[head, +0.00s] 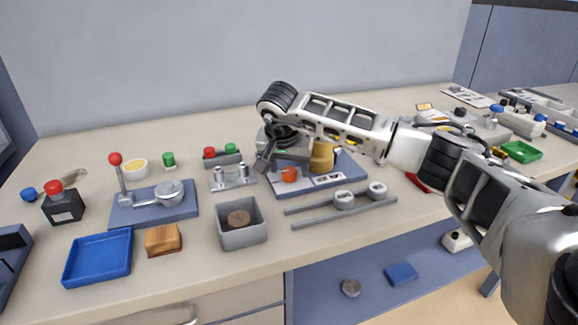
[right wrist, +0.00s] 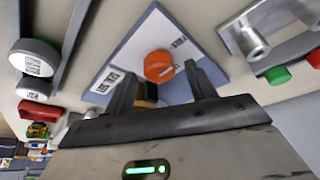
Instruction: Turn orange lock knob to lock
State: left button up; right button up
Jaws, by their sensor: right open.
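The orange lock knob (head: 289,174) sits on a white panel of a blue-edged plate (head: 313,187) near the middle of the table. In the right wrist view the round orange knob (right wrist: 157,66) shows at or just beyond the fingertips, with a small pale mark at its right edge. My right gripper (head: 265,162) is open, above and just left of the knob in the head view. Its two fingers also show in the right wrist view (right wrist: 162,72), apart, with no visible grip on the knob. My left gripper is out of view.
A mustard-yellow cylinder (head: 322,156) stands behind the knob. Grey rails (head: 342,208) with round pieces lie in front. A metal two-post block (head: 231,178) is left, and a grey open box (head: 242,231) front left. A red-knobbed lever (head: 117,160) stands further left.

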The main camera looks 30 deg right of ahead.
jog(key=shift+w+f, duration=0.1)
jog(key=shift+f, duration=0.2)
jog(key=c, duration=1)
